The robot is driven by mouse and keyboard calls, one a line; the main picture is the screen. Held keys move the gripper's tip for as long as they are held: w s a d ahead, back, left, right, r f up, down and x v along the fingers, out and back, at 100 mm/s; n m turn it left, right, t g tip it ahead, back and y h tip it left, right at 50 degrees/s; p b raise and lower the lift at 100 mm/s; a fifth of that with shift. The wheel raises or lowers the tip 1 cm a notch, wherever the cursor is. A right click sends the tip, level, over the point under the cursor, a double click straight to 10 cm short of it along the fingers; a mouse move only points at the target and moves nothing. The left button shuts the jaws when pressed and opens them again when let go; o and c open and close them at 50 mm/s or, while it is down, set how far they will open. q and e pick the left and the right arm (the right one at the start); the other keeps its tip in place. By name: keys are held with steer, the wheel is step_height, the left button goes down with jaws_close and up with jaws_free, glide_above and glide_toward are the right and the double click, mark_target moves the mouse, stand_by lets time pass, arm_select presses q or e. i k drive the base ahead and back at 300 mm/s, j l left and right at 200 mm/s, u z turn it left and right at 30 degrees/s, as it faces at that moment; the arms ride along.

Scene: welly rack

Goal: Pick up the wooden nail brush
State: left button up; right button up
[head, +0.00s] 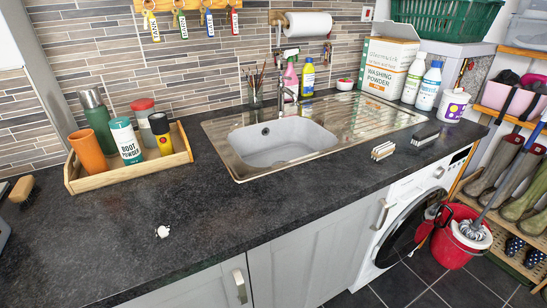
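A small block-shaped brush (383,150) with pale bristles and a dark edge lies on the dark worktop, right of the sink and near the front edge. A darker block (424,136), perhaps another brush, lies just right of it. A brush with a tan wooden part and dark bristles (21,189) lies at the far left of the worktop. I cannot tell for sure which of these is the wooden nail brush. Neither of my grippers is in view.
The worktop (110,255) is mostly clear at front left, with a small white item (162,231). A wooden tray (75,186) holds several containers. The sink (280,141) is in the middle. A washing powder box (388,62) and bottles stand behind right; a red bucket (455,245) is on the floor.

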mark_target(379, 152)
steer(key=l+u, duration=0.35)
steer(key=l, duration=0.95)
steer(key=l+u, duration=0.3)
steer(key=l, duration=1)
